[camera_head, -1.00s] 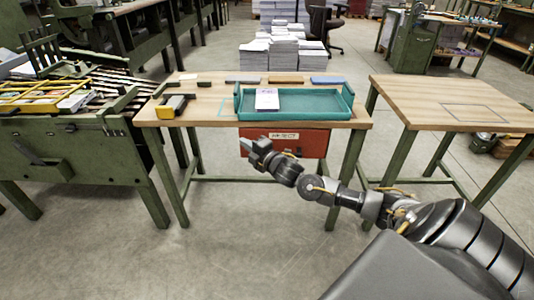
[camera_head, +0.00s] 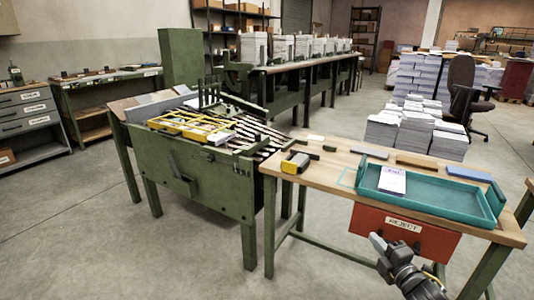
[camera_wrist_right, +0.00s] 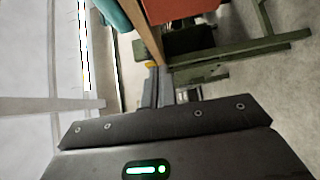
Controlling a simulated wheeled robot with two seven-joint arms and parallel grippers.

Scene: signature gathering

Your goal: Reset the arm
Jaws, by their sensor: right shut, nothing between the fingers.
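My right gripper (camera_head: 378,243) is shut and empty in the head view, low at the bottom right, in front of the red reject box (camera_head: 385,230) under the table. Its dark fingers (camera_wrist_right: 162,88) also show in the right wrist view, near a wooden table edge, with nothing between them. My left gripper is in none of the views. A teal tray (camera_head: 440,205) stands on the wooden table (camera_head: 335,180), with a white printed booklet (camera_head: 392,181) in it.
A green machine (camera_head: 205,175) with a yellow rack (camera_head: 195,127) stands left of the table. A yellow and black tool (camera_head: 295,163) and several coloured blocks lie on the tabletop. Paper stacks (camera_head: 400,130) and a chair (camera_head: 461,90) are behind. The floor at front left is clear.

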